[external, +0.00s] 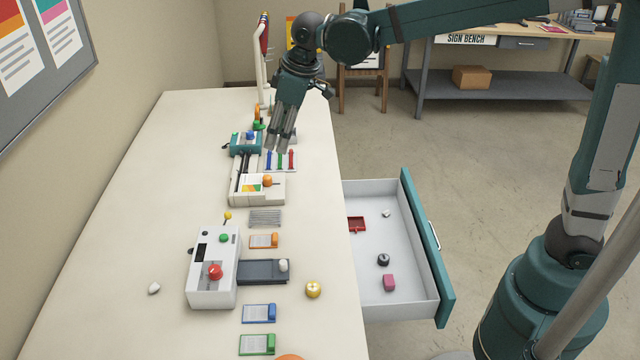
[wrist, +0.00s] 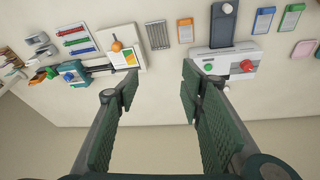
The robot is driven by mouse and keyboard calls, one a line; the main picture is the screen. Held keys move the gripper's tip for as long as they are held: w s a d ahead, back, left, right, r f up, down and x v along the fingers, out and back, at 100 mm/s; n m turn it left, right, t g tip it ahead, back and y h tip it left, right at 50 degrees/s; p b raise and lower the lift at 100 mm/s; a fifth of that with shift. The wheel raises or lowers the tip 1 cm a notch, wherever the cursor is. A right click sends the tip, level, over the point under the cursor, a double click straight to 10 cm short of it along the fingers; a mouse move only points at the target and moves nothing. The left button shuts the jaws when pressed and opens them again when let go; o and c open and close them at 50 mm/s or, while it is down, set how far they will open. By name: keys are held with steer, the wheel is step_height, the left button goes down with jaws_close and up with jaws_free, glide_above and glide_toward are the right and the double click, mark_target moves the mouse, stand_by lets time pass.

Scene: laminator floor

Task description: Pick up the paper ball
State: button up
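Two small white lumps could be the paper ball, and I cannot tell which is. One crumpled white lump (external: 154,288) lies on the tabletop, left of the white machine with the red knob. A smaller white lump (external: 386,213) lies inside the open drawer (external: 398,309). My gripper (external: 281,143) is above the far part of the table, pointing down, well away from both lumps. In the wrist view my gripper (wrist: 158,85) has its fingers wide apart with nothing between them.
The white machine (external: 213,267) and its dark tray (external: 262,271) stand mid-table. Colored tags, a yellow knob (external: 313,290) and a teal device (external: 246,143) are nearby. The table's left side is mostly clear.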

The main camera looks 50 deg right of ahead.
steer(key=w+a+f+n+p, duration=0.1)
steer(key=w+a+f, duration=0.15)
steer(key=a, duration=0.25)
steer(key=w+a+f+n, duration=0.1)
steer(key=w+a, duration=0.3)
steer(key=a, duration=0.2)
steer(key=n+g+h+p, duration=0.1)
steer(key=n+g+p, duration=0.2)
steer(key=n+p, duration=0.1)
glide_toward(154, 285)
steer(key=shift+d+f, duration=0.2)
steer(key=shift+f, duration=0.1)
steer(key=shift+a+f, duration=0.25)
steer(key=shift+f, duration=1.3)
steer(key=shift+w+f+b, duration=0.1)
steer(key=shift+f+b, duration=0.25)
steer(key=shift+f, duration=2.25)
